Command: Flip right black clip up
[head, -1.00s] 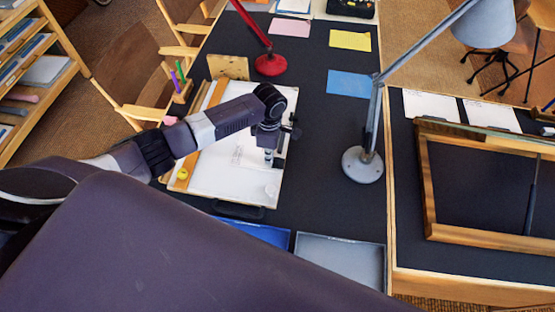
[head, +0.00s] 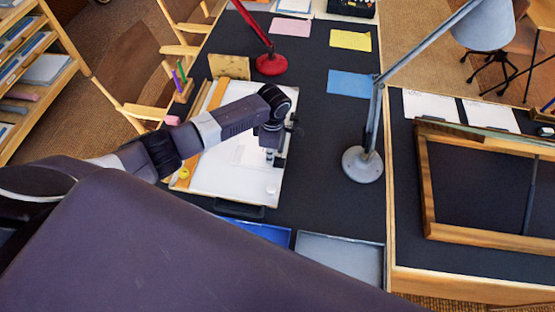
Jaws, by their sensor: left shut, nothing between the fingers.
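A drafting board with a white sheet (head: 225,178) lies on the dark table. My left gripper (head: 270,158) points down over the right edge of the sheet, its fingers shut and empty. A small dark piece (head: 281,161), which looks like the right black clip, shows beside the fingertips at the board's right edge. Whether it is up or down, and whether the fingers touch it, is too small to tell. My left arm comes in from the left and covers part of the board. My right gripper is not in view.
A black handle (head: 239,209) is at the board's near edge. A grey lamp (head: 362,165) stands to the right and a red lamp (head: 271,65) behind. A blue tray (head: 262,232) and a grey tray (head: 340,258) lie in front. A pen holder (head: 182,90) stands back left.

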